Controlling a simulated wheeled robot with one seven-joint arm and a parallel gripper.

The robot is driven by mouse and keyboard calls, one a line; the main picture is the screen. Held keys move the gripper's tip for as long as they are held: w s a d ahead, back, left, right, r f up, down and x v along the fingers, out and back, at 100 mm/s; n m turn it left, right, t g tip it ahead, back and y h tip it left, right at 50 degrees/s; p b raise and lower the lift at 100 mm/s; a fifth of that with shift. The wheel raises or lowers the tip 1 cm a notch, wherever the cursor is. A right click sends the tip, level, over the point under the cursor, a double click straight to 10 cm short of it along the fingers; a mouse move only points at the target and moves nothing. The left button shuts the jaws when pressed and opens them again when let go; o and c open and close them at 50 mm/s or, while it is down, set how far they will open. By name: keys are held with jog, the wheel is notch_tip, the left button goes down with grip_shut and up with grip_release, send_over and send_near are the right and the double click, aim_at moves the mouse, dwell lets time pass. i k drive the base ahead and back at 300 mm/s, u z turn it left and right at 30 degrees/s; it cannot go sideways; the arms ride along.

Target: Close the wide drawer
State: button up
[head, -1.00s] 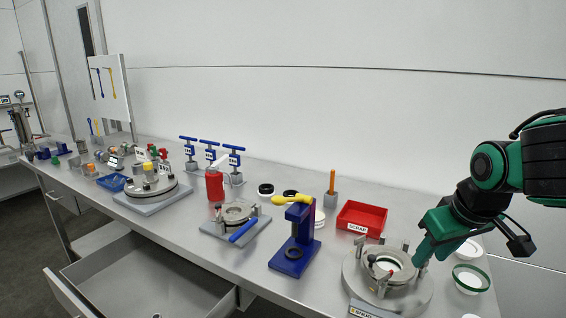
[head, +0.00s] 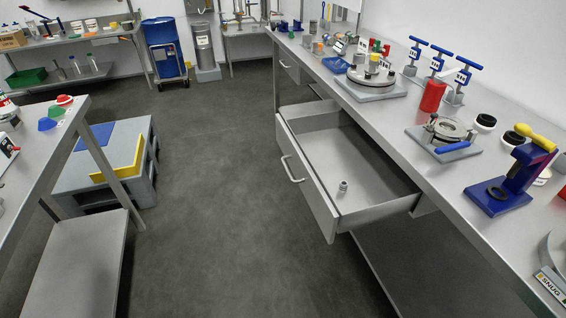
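The wide drawer (head: 310,212) stands pulled well out from under the long steel bench in the head view. It is grey, with a bar handle (head: 291,170) on its front panel. A small ribbed metal piece (head: 343,187) lies on the drawer floor near the front. My gripper is not in view, so I cannot see whether it is open or shut.
The bench (head: 425,122) carries clamps, a red cylinder (head: 432,97) and a blue press (head: 512,180). A smaller drawer (head: 289,66) beyond looks closed. Bare floor (head: 215,190) lies left of the drawer. A pallet (head: 110,165) and another bench (head: 62,150) stand at the left.

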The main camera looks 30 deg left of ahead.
aim_at(322, 151)
jog(key=u, duration=1.2)
jog(key=k, duration=1.25)
jog(key=u, duration=0.55)
jog(key=i, duration=1.55)
jog(key=z, duration=0.3)
